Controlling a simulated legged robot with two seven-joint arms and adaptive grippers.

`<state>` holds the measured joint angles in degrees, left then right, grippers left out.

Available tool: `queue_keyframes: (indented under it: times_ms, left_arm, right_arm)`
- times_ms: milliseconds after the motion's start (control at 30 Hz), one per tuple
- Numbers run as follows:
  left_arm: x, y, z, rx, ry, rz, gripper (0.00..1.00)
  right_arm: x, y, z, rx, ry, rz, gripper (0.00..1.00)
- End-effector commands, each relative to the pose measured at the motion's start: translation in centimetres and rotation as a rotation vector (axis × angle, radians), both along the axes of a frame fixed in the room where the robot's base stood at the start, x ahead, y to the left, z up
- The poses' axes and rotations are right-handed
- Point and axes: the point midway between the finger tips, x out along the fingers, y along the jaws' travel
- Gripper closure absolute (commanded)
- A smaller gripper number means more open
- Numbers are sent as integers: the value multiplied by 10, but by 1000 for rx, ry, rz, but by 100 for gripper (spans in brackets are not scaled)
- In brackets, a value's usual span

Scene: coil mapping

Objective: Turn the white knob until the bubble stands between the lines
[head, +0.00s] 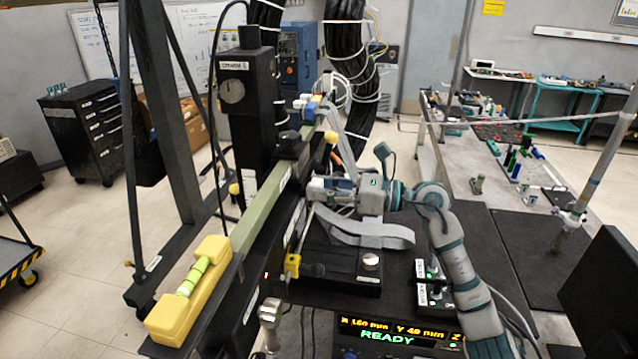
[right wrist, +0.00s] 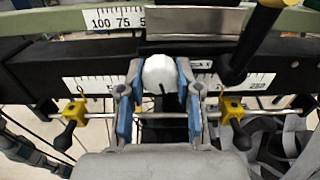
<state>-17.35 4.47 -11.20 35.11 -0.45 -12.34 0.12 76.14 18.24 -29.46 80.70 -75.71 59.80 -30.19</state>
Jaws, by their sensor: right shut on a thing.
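The white knob (right wrist: 158,70) sits at the middle of a dark bar with a printed scale in the right wrist view. The two blue-padded fingers of my right gripper (right wrist: 160,92) stand one on each side of it and are shut on it. A yellow spirit level (head: 212,252) with a green vial (head: 193,277) lies on the near end of the green beam. The bubble and its lines are too small to tell. My left gripper is not in view.
Yellow clamps with black handles flank the knob on a thin rod, one left (right wrist: 75,112) and one right (right wrist: 232,110). A black column (head: 245,110) stands beside the beam. A display (head: 395,333) reading READY is at the bottom. A cluttered bench is at right.

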Motion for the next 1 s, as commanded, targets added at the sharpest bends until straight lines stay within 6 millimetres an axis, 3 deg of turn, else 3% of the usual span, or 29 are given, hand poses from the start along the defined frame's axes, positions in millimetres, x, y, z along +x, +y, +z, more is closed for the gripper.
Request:
queue_keyframes:
  times_ms: [600, 1000]
  left_arm:
    - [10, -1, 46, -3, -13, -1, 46]
    - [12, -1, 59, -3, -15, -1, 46]
  right_arm:
    - [2, -3, 2, 106, 530, -7, 100]
    - [2, -2, 1, 140, 695, -8, 100]
